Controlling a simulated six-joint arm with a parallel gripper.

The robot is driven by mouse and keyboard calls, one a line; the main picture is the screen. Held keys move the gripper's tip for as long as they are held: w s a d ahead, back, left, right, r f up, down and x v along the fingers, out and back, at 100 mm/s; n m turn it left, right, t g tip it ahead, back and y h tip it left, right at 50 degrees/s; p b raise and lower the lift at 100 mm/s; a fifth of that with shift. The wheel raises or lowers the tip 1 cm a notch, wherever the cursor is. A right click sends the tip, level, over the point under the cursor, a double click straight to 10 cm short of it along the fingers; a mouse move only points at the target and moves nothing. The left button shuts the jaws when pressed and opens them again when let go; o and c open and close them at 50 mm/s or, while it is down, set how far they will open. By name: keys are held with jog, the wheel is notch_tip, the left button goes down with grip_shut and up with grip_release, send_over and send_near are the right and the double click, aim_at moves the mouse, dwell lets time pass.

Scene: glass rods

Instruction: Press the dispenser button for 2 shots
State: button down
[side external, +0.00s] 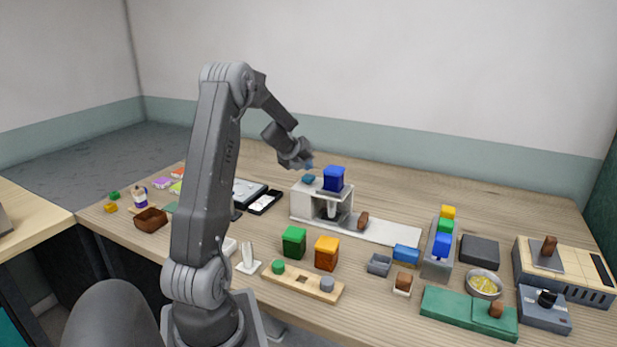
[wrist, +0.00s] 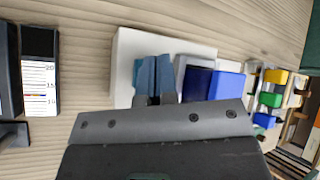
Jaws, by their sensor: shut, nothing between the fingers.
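The dispenser (side external: 308,203) is a white box-shaped stand with a dark blue block-shaped tank (side external: 334,179) on top. A white cylinder stands under the tank.
A pale board (side external: 390,231) extends right from the dispenser, with a brown piece (side external: 363,220) on it. Green (side external: 294,241) and orange (side external: 327,253) blocks stand in front. Stacked coloured blocks and appliances fill the right side.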

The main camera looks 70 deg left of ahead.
aim_at(307, 176)
jog(key=shift+f, duration=0.15)
dwell(0.6)
jog(key=shift+f, duration=0.3)
jog(key=shift+f, duration=0.75)
dwell(0.8)
jog(key=shift+r, duration=1.15)
jog(key=shift+r, duration=2.55)
dwell(0.5)
